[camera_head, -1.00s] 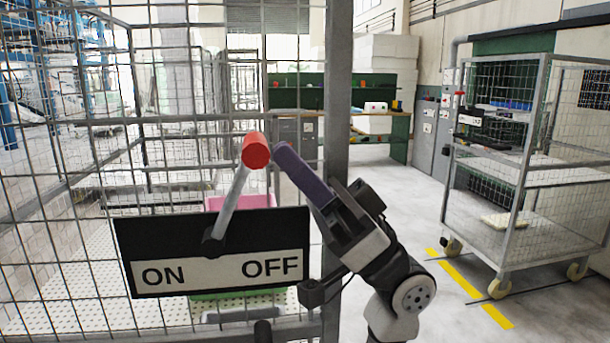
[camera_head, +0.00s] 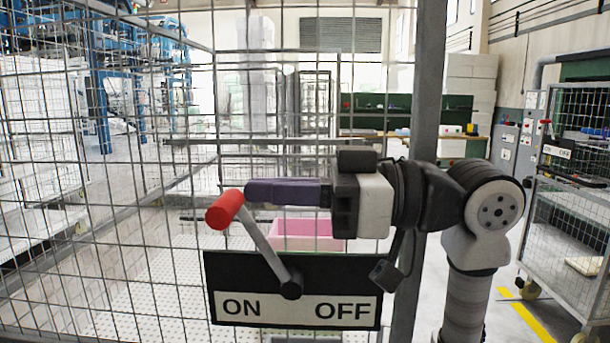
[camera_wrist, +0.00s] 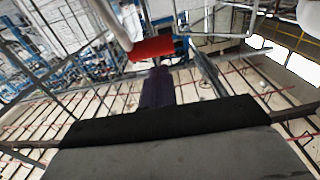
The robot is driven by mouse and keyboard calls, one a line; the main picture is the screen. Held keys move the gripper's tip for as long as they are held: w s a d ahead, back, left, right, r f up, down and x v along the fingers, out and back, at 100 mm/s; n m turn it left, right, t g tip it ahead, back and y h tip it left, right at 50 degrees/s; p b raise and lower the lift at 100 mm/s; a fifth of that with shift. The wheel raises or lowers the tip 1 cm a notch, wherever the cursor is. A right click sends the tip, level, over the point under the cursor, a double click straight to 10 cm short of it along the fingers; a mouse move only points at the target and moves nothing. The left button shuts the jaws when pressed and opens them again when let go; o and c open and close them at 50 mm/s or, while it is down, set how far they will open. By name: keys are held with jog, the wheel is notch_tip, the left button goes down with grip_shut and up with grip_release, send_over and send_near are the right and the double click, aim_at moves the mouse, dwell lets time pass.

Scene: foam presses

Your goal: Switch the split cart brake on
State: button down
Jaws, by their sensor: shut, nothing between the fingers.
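The cart brake is a black and white plate (camera_head: 290,272) marked ON at left and OFF at right, fixed on the wire mesh cart side. Its grey lever (camera_head: 262,245) pivots on the plate and ends in a red knob (camera_head: 225,209). The lever leans up and left, over the ON side. My gripper (camera_head: 248,193), with purple fingers, is shut and empty, just right of the knob and pointing left. In the wrist view the red knob (camera_wrist: 150,48) lies just beyond the fingertips (camera_wrist: 160,72); I cannot tell whether they touch.
A grey upright post (camera_head: 420,150) of the cart stands behind my arm. A pink bin (camera_head: 306,236) is behind the mesh. Another mesh cart (camera_head: 570,230) with a similar brake plate stands at right on open floor, beside yellow floor marks (camera_head: 528,318).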

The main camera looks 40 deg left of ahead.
jog(key=shift+s+a+f+t+h+p, duration=0.15)
jog(key=shift+s+a+t+h+p, duration=0.3)
jog(key=shift+a, duration=0.2)
jog(key=shift+s+a+f, duration=0.1)
